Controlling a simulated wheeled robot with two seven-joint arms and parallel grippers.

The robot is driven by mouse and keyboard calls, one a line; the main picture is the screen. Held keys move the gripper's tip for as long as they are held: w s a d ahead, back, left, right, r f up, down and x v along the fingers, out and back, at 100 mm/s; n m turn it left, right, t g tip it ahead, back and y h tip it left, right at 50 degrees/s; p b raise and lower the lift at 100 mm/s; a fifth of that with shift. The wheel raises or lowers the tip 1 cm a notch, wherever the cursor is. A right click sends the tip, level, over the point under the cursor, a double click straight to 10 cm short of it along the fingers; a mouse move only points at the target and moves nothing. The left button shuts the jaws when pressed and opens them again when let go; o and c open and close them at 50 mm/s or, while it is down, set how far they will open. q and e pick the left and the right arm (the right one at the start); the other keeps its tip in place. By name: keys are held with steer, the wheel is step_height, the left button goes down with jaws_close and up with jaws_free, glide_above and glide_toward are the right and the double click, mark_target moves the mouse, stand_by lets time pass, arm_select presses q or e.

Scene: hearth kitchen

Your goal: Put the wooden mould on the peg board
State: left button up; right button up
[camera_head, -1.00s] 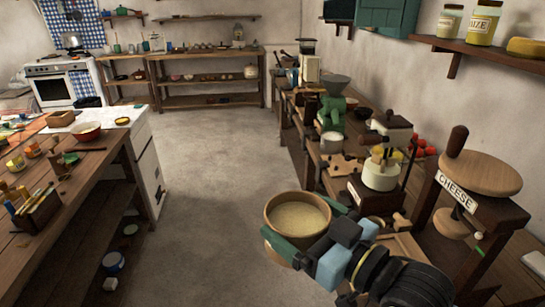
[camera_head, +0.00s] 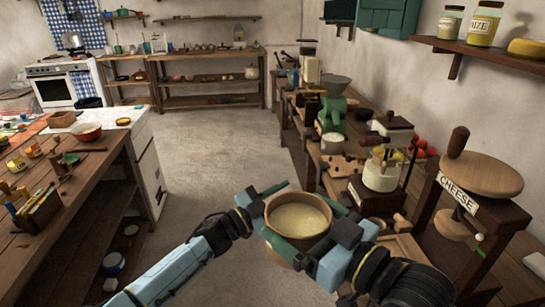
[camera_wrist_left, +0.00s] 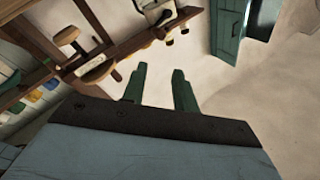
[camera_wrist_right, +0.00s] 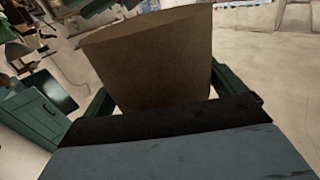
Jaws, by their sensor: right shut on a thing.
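The wooden mould (camera_head: 301,241) is a round, tub-like piece with a pale inside. My right gripper (camera_head: 311,229) is shut on it, with green fingers on either side, and holds it in the air over the aisle. It fills the middle of the right wrist view (camera_wrist_right: 155,62). My left gripper (camera_head: 268,197) is beside the mould's left rim. In the left wrist view its fingers (camera_wrist_left: 159,88) are apart with nothing between them. I cannot clearly identify the peg board; a pale board with dark holes (camera_head: 341,164) stands on the right bench.
The right bench carries a green grinder (camera_head: 332,116), a cream pot (camera_head: 381,175) and a cheese press (camera_head: 470,185). A wooden table (camera_head: 95,175) with bowls and tools stands at left. The floor (camera_head: 215,150) between is clear.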

steer(key=shift+r, duration=0.1)
arm_select(q)
steer(key=s+d+r+m+g+y, duration=0.1)
steer(key=s+d+r+m+g, duration=0.4)
steer(key=s+r+m+g, duration=0.35)
steer(key=s+d+r+m+g+y, duration=0.1)
steer(key=s+d+r+m+g, duration=0.35)
steer(key=r+m+g, duration=0.55)
steer(key=m+t+y, duration=0.4)
steer(key=t+y, duration=0.4)
steer(key=y, duration=0.8)
glide_above(272, 218)
steer(key=f, duration=1)
steer(key=shift+s+f, duration=0.1)
steer(key=shift+s, duration=0.2)
